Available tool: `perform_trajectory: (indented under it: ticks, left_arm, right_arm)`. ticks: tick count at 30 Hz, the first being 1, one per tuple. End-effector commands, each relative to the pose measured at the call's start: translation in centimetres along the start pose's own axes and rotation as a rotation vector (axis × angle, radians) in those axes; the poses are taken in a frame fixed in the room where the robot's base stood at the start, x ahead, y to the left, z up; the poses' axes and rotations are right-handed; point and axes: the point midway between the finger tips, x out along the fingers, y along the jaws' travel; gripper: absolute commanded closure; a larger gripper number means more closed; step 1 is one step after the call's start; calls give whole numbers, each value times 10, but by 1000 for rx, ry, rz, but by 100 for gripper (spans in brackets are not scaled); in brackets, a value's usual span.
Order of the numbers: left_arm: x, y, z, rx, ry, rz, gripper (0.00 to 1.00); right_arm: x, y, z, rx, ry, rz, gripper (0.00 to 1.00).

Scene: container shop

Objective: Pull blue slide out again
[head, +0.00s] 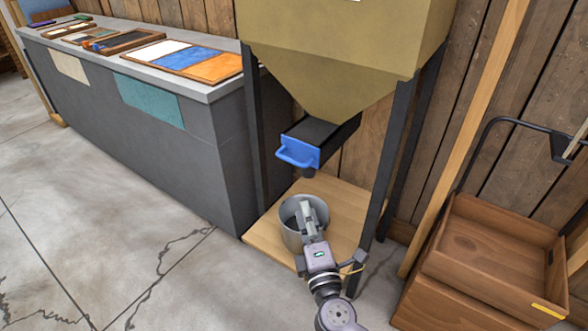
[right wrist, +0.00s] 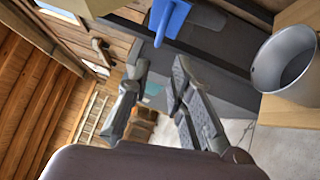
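The blue slide (head: 298,152), with a blue loop handle on its front, sits at the dark chute under the hopper (head: 345,50). The slide also shows in the right wrist view (right wrist: 172,18), at the top, ahead of the fingers and apart from them. My right gripper (head: 306,208) is below the slide, in front of the metal pot in the head view. In the right wrist view its two fingers (right wrist: 160,76) are spread with nothing between them. The metal pot (head: 290,238) stands under the chute, partly hidden by the gripper; it also shows in the right wrist view (right wrist: 284,66). My left gripper is not in view.
The pot stands on a wooden base board (head: 335,205) between the hopper's dark legs (head: 392,150). A grey counter (head: 190,150) with sample boards is at left. A wooden cart (head: 490,250) is at right. The concrete floor at the front left is clear.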

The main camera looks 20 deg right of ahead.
Motion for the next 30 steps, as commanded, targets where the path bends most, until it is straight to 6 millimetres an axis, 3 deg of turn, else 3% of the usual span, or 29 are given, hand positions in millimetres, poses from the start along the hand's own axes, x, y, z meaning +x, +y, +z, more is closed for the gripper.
perform_trajectory:
  ticks: [7, 21, 30]
  left_arm:
    - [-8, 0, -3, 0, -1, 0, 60]
    - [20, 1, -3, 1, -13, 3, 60]
    - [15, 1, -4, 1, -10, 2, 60]
  right_arm:
    - [35, 4, 0, 0, -1, 3, 80]
    - [136, 1, 0, 0, -1, 0, 80]
    - [169, 0, 0, 2, -1, -2, 80]
